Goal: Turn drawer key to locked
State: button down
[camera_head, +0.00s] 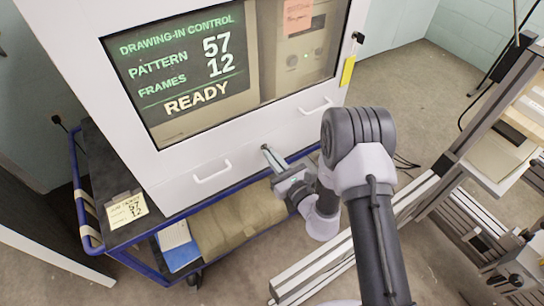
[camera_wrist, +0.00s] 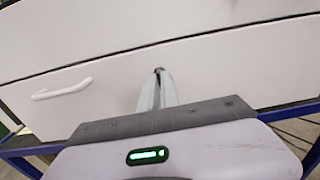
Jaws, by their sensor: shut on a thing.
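The white drawer front (camera_head: 240,158) runs below the cabinet's display window, with a left handle (camera_head: 213,173) and a right handle (camera_head: 315,107). My gripper (camera_head: 267,151) reaches the drawer front between the two handles. In the wrist view my gripper (camera_wrist: 157,75) has its pale fingers close together and pointing at the drawer face. The jaws are shut on the drawer key, of which only a small dark bit (camera_wrist: 158,70) shows at the fingertips. The fingers hide the rest, so I cannot tell which way the key is turned.
The cabinet stands on a blue-railed cart (camera_head: 76,185) with a yellow note (camera_head: 126,209) at left. Its lower shelf holds a tan folded cloth (camera_head: 240,220) and a blue item (camera_head: 180,257). A metal frame (camera_head: 470,150) stands at right. A yellow tag (camera_head: 348,70) hangs at the cabinet's side.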

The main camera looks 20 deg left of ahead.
dwell(0.3)
jog(key=c, duration=1.6)
grip_release()
jog(key=p+v, duration=0.2)
jog(key=v, duration=1.5)
jog(key=shift+s, duration=0.2)
jog(key=shift+d, duration=0.1)
